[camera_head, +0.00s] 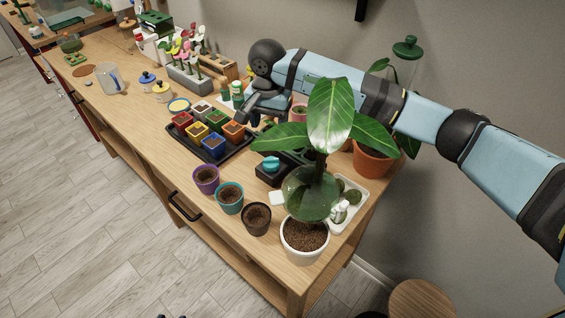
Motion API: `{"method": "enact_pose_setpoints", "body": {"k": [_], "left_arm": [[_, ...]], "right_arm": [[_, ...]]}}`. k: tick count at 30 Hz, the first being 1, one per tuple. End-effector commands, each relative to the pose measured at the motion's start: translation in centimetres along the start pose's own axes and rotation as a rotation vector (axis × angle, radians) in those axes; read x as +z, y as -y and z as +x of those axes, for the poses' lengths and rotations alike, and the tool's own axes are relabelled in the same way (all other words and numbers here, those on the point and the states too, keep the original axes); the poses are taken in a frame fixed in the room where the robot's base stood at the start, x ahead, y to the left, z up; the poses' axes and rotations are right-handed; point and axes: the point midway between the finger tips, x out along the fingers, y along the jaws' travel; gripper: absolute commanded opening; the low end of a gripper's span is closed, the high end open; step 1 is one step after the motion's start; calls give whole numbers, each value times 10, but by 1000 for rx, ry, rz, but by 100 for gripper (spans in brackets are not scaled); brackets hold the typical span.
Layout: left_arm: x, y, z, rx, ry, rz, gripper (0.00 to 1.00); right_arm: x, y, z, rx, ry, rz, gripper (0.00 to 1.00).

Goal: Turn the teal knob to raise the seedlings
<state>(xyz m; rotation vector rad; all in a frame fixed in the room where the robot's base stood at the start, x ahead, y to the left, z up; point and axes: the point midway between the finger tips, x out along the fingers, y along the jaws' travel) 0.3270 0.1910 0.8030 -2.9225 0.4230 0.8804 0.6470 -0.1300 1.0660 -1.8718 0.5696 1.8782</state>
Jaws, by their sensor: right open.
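The teal knob (271,163) sits on top of a small black box (271,177) on the wooden table, just left of the big-leaved plant. My right gripper (249,116) is open. It is above the table behind the knob, near the back right corner of the black tray of coloured pots, and apart from the knob. Its fingers are small and dark here, and no held object shows. A dark device (297,157) beside the box is mostly hidden by leaves; I cannot make out seedlings on it. My left gripper does not show.
The black tray (226,155) holds several coloured pots. Purple (206,179), teal (229,197) and black (256,218) soil pots line the front edge. A leafy plant (330,118) in a white pot (304,243) stands right of the knob. A white tray (358,187) lies behind it.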

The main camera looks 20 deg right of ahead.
Motion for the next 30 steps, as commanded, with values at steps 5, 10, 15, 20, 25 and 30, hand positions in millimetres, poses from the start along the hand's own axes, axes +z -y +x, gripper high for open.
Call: {"method": "enact_pose_setpoints", "body": {"k": [5,10,15,20,25,30], "left_arm": [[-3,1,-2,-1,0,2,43],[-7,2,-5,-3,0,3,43],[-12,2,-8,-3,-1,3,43],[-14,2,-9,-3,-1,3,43],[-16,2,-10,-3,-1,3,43],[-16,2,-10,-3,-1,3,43]], "right_arm": [[-1,-2,16,15,-7,0,61],[0,-2,48,13,-3,0,61],[0,-2,85,12,-3,1,61],[-1,-2,114,11,-4,0,61],[-2,-2,132,10,-6,1,61],[-2,-2,137,8,-7,0,61]]}}
